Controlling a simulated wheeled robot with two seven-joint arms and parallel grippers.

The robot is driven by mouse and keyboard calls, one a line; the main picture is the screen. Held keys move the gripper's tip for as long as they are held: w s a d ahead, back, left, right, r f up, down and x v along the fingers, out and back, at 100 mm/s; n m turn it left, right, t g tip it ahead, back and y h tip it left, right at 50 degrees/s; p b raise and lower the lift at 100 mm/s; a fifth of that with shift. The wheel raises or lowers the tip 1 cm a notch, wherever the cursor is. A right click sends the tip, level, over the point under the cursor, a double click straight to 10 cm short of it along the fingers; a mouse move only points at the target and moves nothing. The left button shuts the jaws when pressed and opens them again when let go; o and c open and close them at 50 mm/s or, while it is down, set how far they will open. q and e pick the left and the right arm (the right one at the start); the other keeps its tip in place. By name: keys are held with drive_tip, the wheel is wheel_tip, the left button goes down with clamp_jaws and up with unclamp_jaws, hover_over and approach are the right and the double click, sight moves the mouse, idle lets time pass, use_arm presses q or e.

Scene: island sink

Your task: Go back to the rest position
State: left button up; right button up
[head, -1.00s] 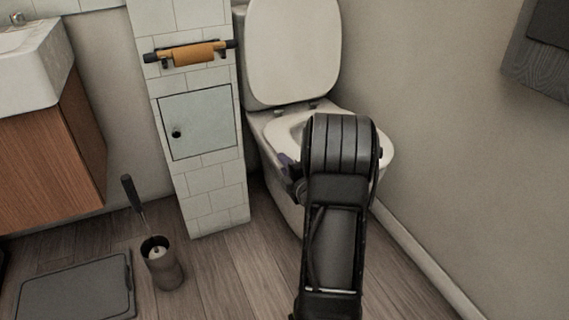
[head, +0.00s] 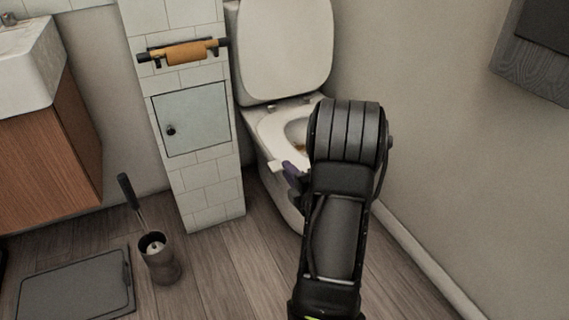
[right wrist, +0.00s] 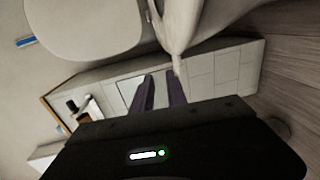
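My right arm comes up from the bottom of the head view, in front of the white toilet (head: 262,165). My right gripper (head: 291,172) shows only in part there, as dark purple fingers beside the toilet's left rim. In the right wrist view both fingers of this gripper (right wrist: 160,92) show, with a gap between them and nothing held. I cannot tell in the head view whether the gripper touches the toilet. My left gripper is not in view.
The toilet lid (head: 285,45) is up. A tiled pillar (head: 208,205) with a paper holder (head: 183,50) stands left of the toilet. A toilet brush (head: 131,194) is in its holder (head: 161,262) on the floor, near a grey scale-like slab (head: 75,290). A wooden sink cabinet (head: 45,160) stands left.

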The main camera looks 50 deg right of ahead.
idle(0.7)
